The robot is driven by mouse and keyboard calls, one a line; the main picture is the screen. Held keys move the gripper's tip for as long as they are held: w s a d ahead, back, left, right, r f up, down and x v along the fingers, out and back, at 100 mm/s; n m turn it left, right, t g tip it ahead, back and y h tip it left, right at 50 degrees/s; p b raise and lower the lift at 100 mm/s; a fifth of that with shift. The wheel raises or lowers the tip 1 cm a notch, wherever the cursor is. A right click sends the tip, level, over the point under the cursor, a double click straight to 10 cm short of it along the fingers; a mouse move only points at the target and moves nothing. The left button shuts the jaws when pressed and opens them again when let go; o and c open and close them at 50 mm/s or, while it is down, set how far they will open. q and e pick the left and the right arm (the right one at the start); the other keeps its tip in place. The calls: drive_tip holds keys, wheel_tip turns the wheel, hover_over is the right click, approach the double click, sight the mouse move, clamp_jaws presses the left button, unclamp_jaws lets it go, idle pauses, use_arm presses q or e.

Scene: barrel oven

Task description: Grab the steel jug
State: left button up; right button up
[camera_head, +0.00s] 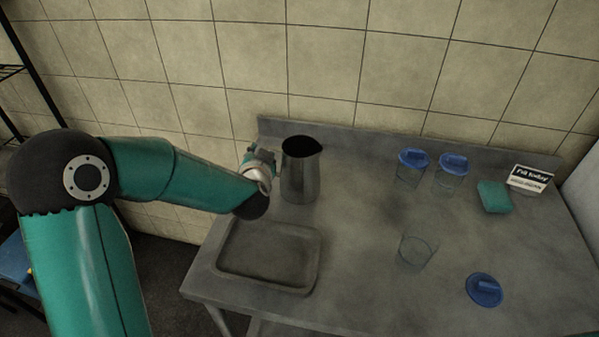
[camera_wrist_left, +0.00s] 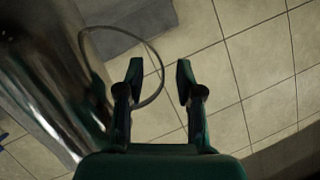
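The steel jug (camera_head: 300,172) stands upright at the back left of the metal counter, with a dark open mouth and its spout to the right. In the left wrist view the jug (camera_wrist_left: 48,85) fills the left side, and its thin loop handle (camera_wrist_left: 162,70) curves out between the finger lines. My left gripper (camera_head: 264,158) is just left of the jug at its upper height. In the left wrist view my left gripper (camera_wrist_left: 158,82) is open, its fingers apart with the handle's outer curve between them. I cannot tell whether they touch it. My right gripper is not in view.
A shallow sink basin (camera_head: 268,258) lies in front of the jug. To the right are two lidded glass jars (camera_head: 410,172), an open glass (camera_head: 416,252), a loose blue lid (camera_head: 484,290), a green sponge (camera_head: 494,197) and a small sign (camera_head: 530,179). The counter's middle is clear.

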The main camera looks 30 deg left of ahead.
use_arm(q)
drive_tip(key=shift+x, duration=0.85)
clamp_jaws()
drive_tip(key=shift+r, duration=0.15)
